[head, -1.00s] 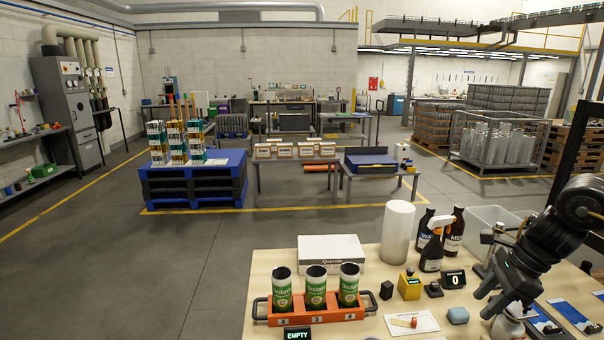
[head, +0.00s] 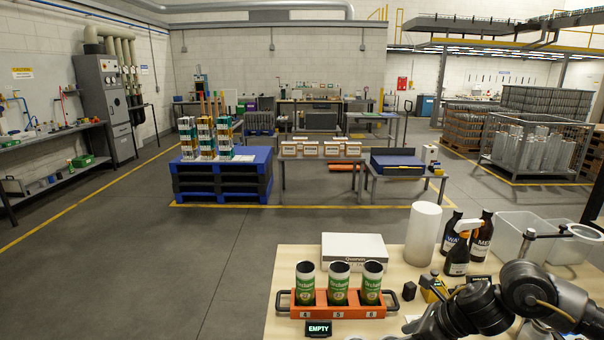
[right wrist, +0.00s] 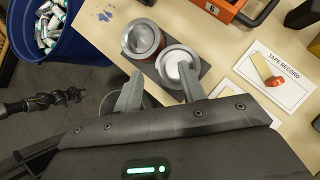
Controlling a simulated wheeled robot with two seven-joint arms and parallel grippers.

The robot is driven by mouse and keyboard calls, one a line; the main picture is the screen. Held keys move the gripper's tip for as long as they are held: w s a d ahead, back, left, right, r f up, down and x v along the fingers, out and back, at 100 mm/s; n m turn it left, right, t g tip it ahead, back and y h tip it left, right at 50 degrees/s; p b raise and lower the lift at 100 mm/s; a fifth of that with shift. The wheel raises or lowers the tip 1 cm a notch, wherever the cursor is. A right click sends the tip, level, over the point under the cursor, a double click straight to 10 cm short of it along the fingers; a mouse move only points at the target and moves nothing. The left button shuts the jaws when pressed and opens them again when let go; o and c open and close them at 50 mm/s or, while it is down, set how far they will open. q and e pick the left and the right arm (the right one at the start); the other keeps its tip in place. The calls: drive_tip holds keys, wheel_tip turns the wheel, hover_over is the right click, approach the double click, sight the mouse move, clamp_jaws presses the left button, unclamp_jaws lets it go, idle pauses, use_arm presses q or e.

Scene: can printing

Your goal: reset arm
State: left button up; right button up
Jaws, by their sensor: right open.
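My right arm reaches in from the right of the head view, low over the workbench (head: 262,318). Its gripper is cut off there. In the right wrist view my right gripper (right wrist: 160,90) is open, its two grey fingers spread apart with nothing held. Just beyond the fingertips an open can with a reddish side (right wrist: 142,38) and a round silver container with a white piece inside (right wrist: 181,60) stand on a dark mat. I cannot tell whether a finger touches the container. My left gripper does not show in the head view.
An orange rack (head: 340,311) holds three green cans, behind an "EMPTY" display (head: 319,329). A white box (head: 354,252), white cylinder (head: 423,236) and dark bottles (head: 458,260) stand behind. A blue bin of cans (right wrist: 72,50) sits beside the bench. Floor at left is clear.

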drive_tip(key=s+a+f+m+t+y, duration=0.1)
drive_tip(key=s+a+f+m+t, duration=0.15)
drive_tip(key=a+m, duration=0.55)
drive_tip(key=s+a+f+m+t, duration=0.25)
drive_tip(key=a+m, duration=0.35)
drive_tip(key=m, duration=0.3)
drive_tip(key=s+d+f+m+g+h, duration=0.2)
drive_tip(key=s+d+f+m, duration=0.25)
drive_tip(key=s+m, duration=0.4)
drive_tip(key=s+d+f+m+g+h, duration=0.25)
drive_tip(key=s+d+m, duration=0.25)
drive_tip(key=s+m, duration=0.35)
drive_tip(key=s+d+f+m+g+h, duration=0.1)
drive_tip(key=s+d+f+m+h, duration=0.3)
drive_tip(key=s+m, duration=0.4)
wheel_tip(320, 180, down, 30)
drive_tip(key=f+m+g+y+b, duration=0.1)
drive_tip(key=g+y+b, duration=0.1)
drive_tip(key=b, duration=0.3)
drive_tip(key=s+d+f+b, duration=0.2)
drive_tip(key=s+f, duration=0.6)
drive_tip(key=f, duration=0.2)
drive_tip(key=s+d+f+b, duration=0.1)
drive_tip(key=s+f+b, duration=0.2)
drive_tip(key=s+f, duration=0.6)
drive_tip(key=shift+s+d+f+g+h, duration=0.2)
drive_tip(key=shift+d+f+g+h, duration=0.2)
drive_tip(key=shift+f, duration=0.5)
